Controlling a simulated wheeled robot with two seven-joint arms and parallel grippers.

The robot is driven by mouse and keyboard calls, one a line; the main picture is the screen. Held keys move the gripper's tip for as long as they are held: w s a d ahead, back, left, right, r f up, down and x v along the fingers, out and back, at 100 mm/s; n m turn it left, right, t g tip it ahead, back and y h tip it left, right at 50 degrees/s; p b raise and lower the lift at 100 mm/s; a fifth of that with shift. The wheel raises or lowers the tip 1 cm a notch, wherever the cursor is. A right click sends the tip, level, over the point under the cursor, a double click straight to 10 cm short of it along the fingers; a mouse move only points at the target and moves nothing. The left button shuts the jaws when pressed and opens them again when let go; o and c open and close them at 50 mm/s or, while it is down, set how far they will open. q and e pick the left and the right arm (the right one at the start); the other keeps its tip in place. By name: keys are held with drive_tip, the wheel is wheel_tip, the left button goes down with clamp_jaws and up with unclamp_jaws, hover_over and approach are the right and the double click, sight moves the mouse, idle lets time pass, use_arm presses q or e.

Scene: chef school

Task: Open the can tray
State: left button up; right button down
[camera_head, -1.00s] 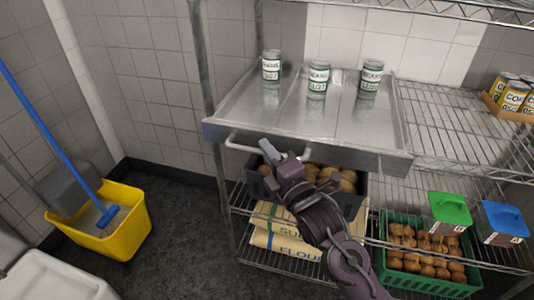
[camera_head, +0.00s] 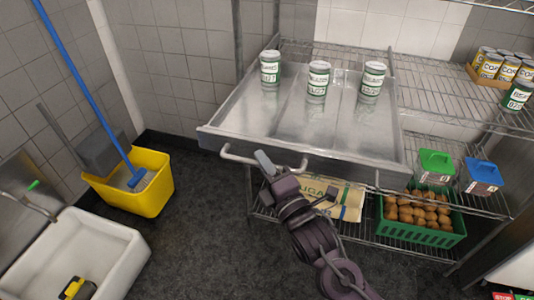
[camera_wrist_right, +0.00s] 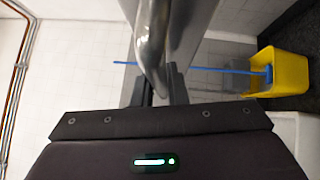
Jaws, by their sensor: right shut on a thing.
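The can tray (camera_head: 325,126) is a grey metal tray on the wire rack, pulled out past the shelf's front. Three green-and-white cans stand toward its back: the left can (camera_head: 270,70), the middle can (camera_head: 317,82) and the right can (camera_head: 371,82). A curved metal handle (camera_head: 238,158) is on its front face. My right gripper (camera_head: 267,164) is shut on the handle; in the right wrist view the handle (camera_wrist_right: 150,50) runs between the fingers (camera_wrist_right: 154,92). My left gripper is not in view.
Below are a green crate of brown round items (camera_head: 415,232), sacks (camera_head: 335,198), and green-lidded (camera_head: 436,163) and blue-lidded (camera_head: 483,175) boxes. A yellow mop bucket (camera_head: 135,190) and white sink (camera_head: 75,255) stand left. Dark floor (camera_head: 215,235) between is clear.

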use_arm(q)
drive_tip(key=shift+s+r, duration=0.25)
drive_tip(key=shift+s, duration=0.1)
use_arm(e)
drive_tip(key=shift+s+a, duration=0.2)
drive_tip(key=shift+s, duration=0.35)
drive_tip(key=shift+s+a, duration=0.15)
drive_tip(key=shift+s, duration=0.35)
drive_tip(key=c, duration=1.5)
unclamp_jaws()
drive_tip(key=shift+o, duration=0.2)
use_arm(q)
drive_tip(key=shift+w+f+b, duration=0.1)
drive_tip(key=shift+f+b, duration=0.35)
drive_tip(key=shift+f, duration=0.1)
use_arm(e)
drive_tip(key=v, duration=0.7)
drive_tip(key=shift+s+d, duration=0.2)
drive_tip(key=shift+s, duration=0.15)
